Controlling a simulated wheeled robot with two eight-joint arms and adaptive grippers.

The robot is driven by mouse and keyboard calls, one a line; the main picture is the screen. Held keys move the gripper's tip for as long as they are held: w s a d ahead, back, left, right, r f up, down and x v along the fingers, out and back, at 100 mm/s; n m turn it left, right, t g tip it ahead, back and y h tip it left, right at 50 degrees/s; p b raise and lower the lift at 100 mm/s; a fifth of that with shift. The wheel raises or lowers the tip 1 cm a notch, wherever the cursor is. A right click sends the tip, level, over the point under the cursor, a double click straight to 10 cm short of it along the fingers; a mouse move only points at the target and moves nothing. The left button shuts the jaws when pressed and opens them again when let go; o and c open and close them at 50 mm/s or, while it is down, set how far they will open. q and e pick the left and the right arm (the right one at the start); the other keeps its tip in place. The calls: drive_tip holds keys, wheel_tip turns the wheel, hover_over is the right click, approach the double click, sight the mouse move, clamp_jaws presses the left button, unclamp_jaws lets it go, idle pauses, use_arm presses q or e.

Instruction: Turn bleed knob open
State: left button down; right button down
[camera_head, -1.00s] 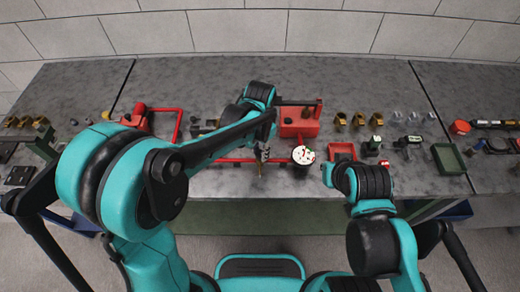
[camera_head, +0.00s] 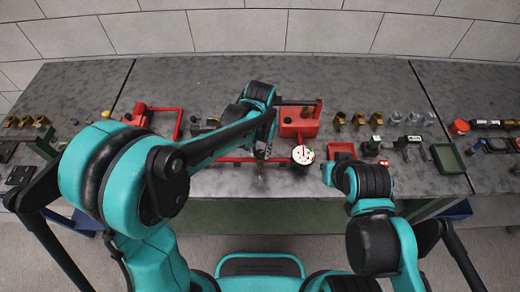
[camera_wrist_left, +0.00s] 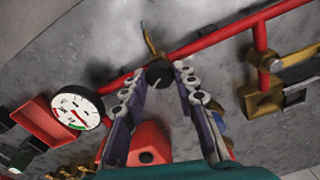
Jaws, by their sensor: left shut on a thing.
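The black bleed knob (camera_wrist_left: 158,74) sits on the red pipe (camera_wrist_left: 205,42), with a brass piece (camera_wrist_left: 151,42) just beyond it in the left wrist view. My left gripper (camera_wrist_left: 158,77) is shut on the knob, one fingertip at each side of it. In the head view my left gripper (camera_head: 262,152) is over the front pipe (camera_head: 232,160), and the knob is mostly hidden there. My right gripper (camera_head: 328,174) is at the front of the bench, away from the knob; its fingers are too small to read.
A white-faced gauge (camera_head: 303,154) stands right of the left gripper, and also shows in the left wrist view (camera_wrist_left: 77,108). A red block (camera_head: 299,124) stands behind. A red tray (camera_head: 342,150), brass fittings and a green tray (camera_head: 448,158) are to the right.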

sight(259, 153)
idle(0.3)
use_arm(q)
drive_tip(key=c, duration=1.2)
unclamp_jaws()
drive_tip(key=shift+r, duration=0.15)
wheel_tip(259, 153, up, 12)
drive_tip(key=shift+f, duration=0.15)
drive_tip(key=shift+a, duration=0.1)
drive_tip(key=s+a+f+n+t, duration=0.1)
drive_tip(key=s+a+t, duration=0.1)
drive_tip(key=s+a, duration=0.2)
drive_tip(key=s+a+f+n+t, duration=0.1)
drive_tip(key=s+a+t, duration=0.1)
drive_tip(key=a, duration=0.5)
drive_tip(key=s+a+t+b, duration=0.1)
drive_tip(key=s+a+t, duration=0.2)
drive_tip(key=s+a, duration=0.2)
drive_tip(key=shift+s+a+f+n, duration=0.3)
drive_tip(key=shift+a+f+n, duration=0.1)
drive_tip(key=shift+a, duration=0.35)
